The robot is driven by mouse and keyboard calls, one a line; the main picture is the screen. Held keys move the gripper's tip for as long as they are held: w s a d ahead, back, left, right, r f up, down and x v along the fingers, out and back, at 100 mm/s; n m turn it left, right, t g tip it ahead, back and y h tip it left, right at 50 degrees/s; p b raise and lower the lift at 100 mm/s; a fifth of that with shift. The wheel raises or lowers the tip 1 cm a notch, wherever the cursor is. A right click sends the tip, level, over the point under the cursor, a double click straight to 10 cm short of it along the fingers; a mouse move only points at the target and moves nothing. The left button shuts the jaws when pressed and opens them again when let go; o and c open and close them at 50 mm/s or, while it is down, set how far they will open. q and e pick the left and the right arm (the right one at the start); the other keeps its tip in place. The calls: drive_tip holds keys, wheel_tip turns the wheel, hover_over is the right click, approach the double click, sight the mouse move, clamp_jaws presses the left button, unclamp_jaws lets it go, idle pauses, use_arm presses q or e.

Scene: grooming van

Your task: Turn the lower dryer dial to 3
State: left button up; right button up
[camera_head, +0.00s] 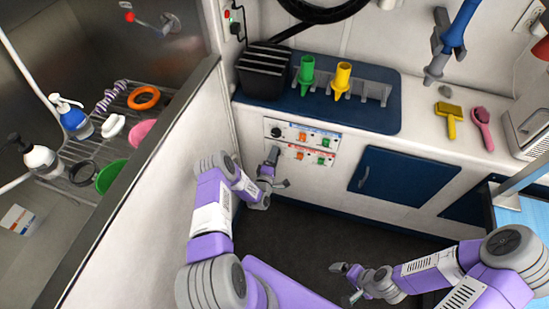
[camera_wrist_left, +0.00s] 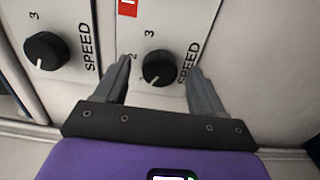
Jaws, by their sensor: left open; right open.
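The lower dryer panel (camera_head: 310,157) is on the white cabinet front, below a similar upper panel (camera_head: 310,136). My left gripper (camera_head: 276,168) is at its left end and hides the lower dial in the head view. In the left wrist view the lower dial (camera_wrist_left: 159,68), black and round, lies between the open fingers (camera_wrist_left: 158,75); contact cannot be told. Its white mark points down-left in that picture, away from the printed 3 (camera_wrist_left: 148,33). The upper dial (camera_wrist_left: 46,51) is to its left there. My right gripper (camera_head: 343,283) is open and empty above the floor.
A blue cabinet door (camera_head: 398,176) is right of the panels. Above, the counter holds a black box (camera_head: 264,72), green (camera_head: 306,74) and yellow (camera_head: 342,80) nozzles and two brushes. A tub (camera_head: 125,160) with bottles is at the left. Dark floor (camera_head: 300,235) between my arms is clear.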

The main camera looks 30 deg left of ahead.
use_arm(q)
drive_tip(key=shift+w+a, duration=0.1)
drive_tip(key=shift+w, duration=0.35)
drive_tip(key=c, duration=1)
drive_tip(key=shift+c, duration=0.2)
drive_tip(key=shift+m, duration=0.4)
drive_tip(key=m, duration=2.3)
drive_tip(key=shift+s+f, duration=0.1)
